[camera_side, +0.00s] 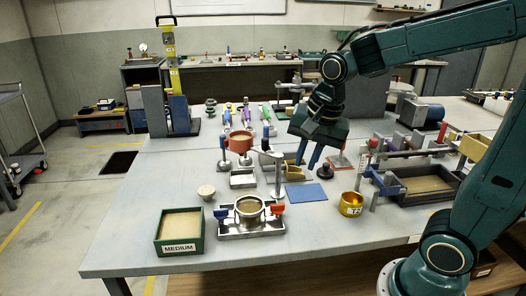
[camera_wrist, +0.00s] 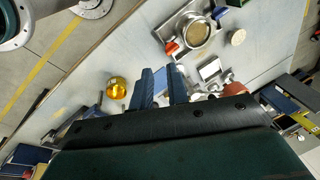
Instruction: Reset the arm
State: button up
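My gripper (camera_side: 306,165) hangs over the middle of the grey table, with its two blue fingers pointing down. The fingers are spread apart, with nothing visible between them; they also show in the wrist view (camera_wrist: 161,72). Below and in front of the gripper lies a flat blue mat (camera_side: 306,194). A small dark knob-like piece (camera_side: 325,171) stands just right of the fingers. A yellow scoop-like piece (camera_side: 293,172) sits just left of them, and I cannot tell the clearance.
A metal ring fixture (camera_side: 249,224) and a green MEDIUM box (camera_side: 180,232) stand at the front left. A yellow cup (camera_side: 351,204) is right of the mat; a sand-filled dark tray (camera_side: 428,184) lies farther right. Red-topped stands (camera_side: 241,142) crowd the middle.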

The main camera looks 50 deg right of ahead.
jog(key=s+a+r+n+t, duration=0.1)
jog(key=s+n, duration=0.5)
jog(key=s+a+r+n+t, duration=0.1)
jog(key=s+r+n, duration=0.1)
jog(key=s+n, duration=0.4)
jog(key=shift+a+n+t, duration=0.3)
jog(key=shift+n+t, duration=0.1)
jog(key=shift+n, duration=0.3)
jog(key=shift+w+r, duration=0.1)
